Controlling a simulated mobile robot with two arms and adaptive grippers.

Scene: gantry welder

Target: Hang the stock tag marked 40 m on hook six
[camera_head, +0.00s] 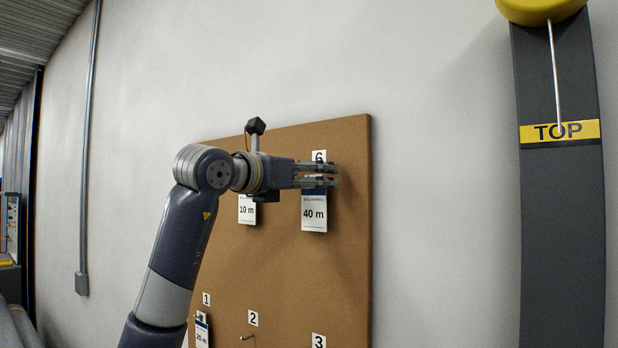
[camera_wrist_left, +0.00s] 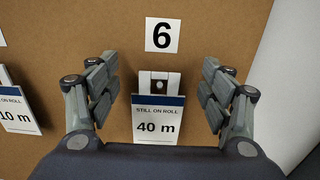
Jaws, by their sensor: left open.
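The 40 m stock tag (camera_head: 314,215) is white with a dark blue band. It hangs upright against the brown board, below the number 6 label (camera_head: 319,156). In the left wrist view the tag (camera_wrist_left: 158,125) is centred under the 6 label (camera_wrist_left: 162,35), and the round pale end of hook six (camera_wrist_left: 162,86) shows at the tag's top. My left gripper (camera_head: 335,175) is open in front of the hook. In the left wrist view its fingers (camera_wrist_left: 160,66) stand apart on both sides of the tag's top, not touching it. My right gripper is not in view.
A 10 m tag (camera_head: 247,210) hangs to the left, and a 25 m tag (camera_head: 202,332) hangs low by label 1. Hook two (camera_head: 247,338) looks bare. A dark column with a yellow TOP band (camera_head: 560,131) stands at the right. Bare wall lies between board and column.

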